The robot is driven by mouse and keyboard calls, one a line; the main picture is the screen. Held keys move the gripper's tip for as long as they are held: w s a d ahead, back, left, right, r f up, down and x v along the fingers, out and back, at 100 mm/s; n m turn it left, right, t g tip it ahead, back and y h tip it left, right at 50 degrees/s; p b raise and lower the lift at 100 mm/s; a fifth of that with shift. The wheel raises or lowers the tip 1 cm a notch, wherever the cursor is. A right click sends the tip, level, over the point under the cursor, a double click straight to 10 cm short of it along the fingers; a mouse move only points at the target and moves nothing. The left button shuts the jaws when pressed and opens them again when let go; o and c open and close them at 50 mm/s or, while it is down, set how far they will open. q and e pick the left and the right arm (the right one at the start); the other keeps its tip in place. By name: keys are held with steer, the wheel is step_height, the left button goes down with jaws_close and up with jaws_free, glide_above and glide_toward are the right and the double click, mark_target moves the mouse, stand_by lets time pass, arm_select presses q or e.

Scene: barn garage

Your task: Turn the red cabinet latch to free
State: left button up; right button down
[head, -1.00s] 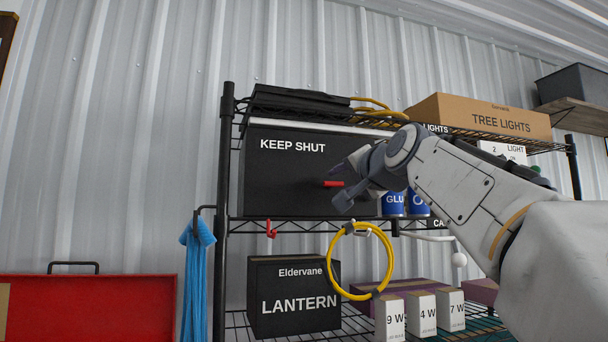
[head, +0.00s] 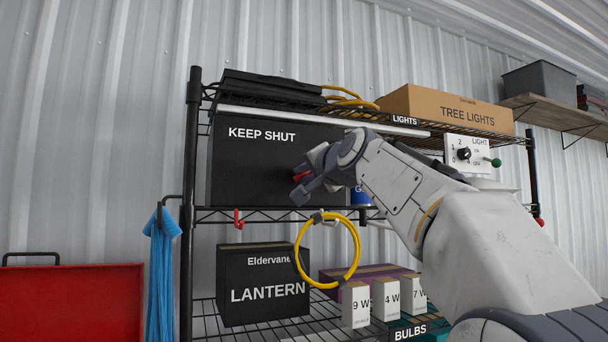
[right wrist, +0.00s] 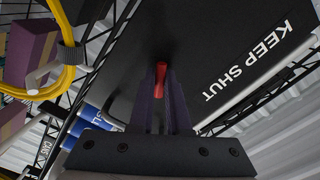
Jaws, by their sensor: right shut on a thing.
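The red cabinet latch (head: 301,176) is on the front of the black KEEP SHUT cabinet (head: 245,165), and mostly covered by my right gripper in the head view. My right gripper (head: 305,185) reaches the cabinet front from the right. In the right wrist view the red latch (right wrist: 161,80) shows between the fingertips of my right gripper (right wrist: 160,92), which is shut on it. The latch's turn angle is hard to tell. My left gripper is not in view.
The cabinet stands on a black wire shelf. Below it hang a red hook (head: 239,219) and a yellow cable coil (head: 301,254). A LANTERN box (head: 262,275) and small bulb boxes (head: 356,305) stand lower. A light switch panel (head: 468,155) is at the right.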

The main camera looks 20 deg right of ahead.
steer(key=shift+n, duration=0.3)
steer(key=n+b, duration=0.1)
steer(key=n, duration=0.2)
steer(key=shift+n+b, duration=0.3)
steer(key=n+b, duration=0.1)
steer(key=n, duration=0.3)
steer(key=n+b, duration=0.1)
steer(key=n, duration=0.4)
steer(key=shift+r, duration=0.1)
steer(key=shift+n, duration=2.3)
steer(key=c, duration=0.9)
jaws_free()
steer(key=shift+b, duration=0.3)
